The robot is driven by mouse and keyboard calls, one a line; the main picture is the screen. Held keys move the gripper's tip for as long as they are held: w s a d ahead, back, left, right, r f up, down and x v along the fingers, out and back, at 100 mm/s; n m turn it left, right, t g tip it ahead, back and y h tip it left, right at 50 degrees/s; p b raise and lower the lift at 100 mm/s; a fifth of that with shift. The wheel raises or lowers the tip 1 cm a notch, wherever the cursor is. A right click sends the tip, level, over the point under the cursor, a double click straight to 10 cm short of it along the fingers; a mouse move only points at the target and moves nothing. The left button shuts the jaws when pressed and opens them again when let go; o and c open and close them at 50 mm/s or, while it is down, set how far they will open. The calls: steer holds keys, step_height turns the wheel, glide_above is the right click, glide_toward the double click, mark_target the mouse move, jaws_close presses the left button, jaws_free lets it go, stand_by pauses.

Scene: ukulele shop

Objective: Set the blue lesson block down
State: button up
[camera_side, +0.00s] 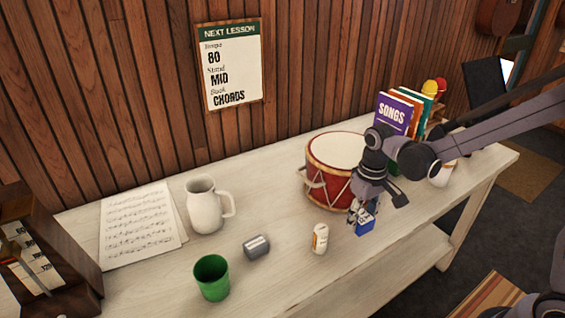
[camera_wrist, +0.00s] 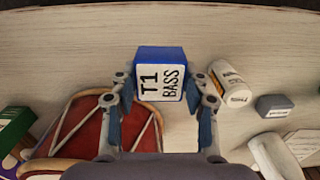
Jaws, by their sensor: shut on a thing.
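The blue lesson block (camera_side: 365,226) is a small blue cube at the tip of my gripper (camera_side: 359,211), right of the white bottle. In the wrist view the blue lesson block (camera_wrist: 160,75) shows a white face reading "T1 BASS". The two fingers of my gripper (camera_wrist: 160,112) stand on either side of it, shut on it. In the side view the block is close to the tabletop (camera_side: 300,290); I cannot tell whether it touches. Its lower side is hidden.
A red drum (camera_side: 332,180) stands close behind my gripper. A white bottle (camera_side: 320,239), a grey block (camera_side: 256,247), a green cup (camera_side: 211,278) and a white jug (camera_side: 204,208) stand to the left. Books (camera_side: 394,113) stand behind. The table's front edge is near the block.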

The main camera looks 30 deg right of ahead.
steer(key=shift+s+f, duration=0.3)
steer(key=shift+f, duration=0.1)
step_height(320, 180, up, 11)
glide_above(275, 209)
step_height(275, 209, down, 4)
steer(key=shift+f, duration=5.65)
steer(key=shift+f, duration=0.2)
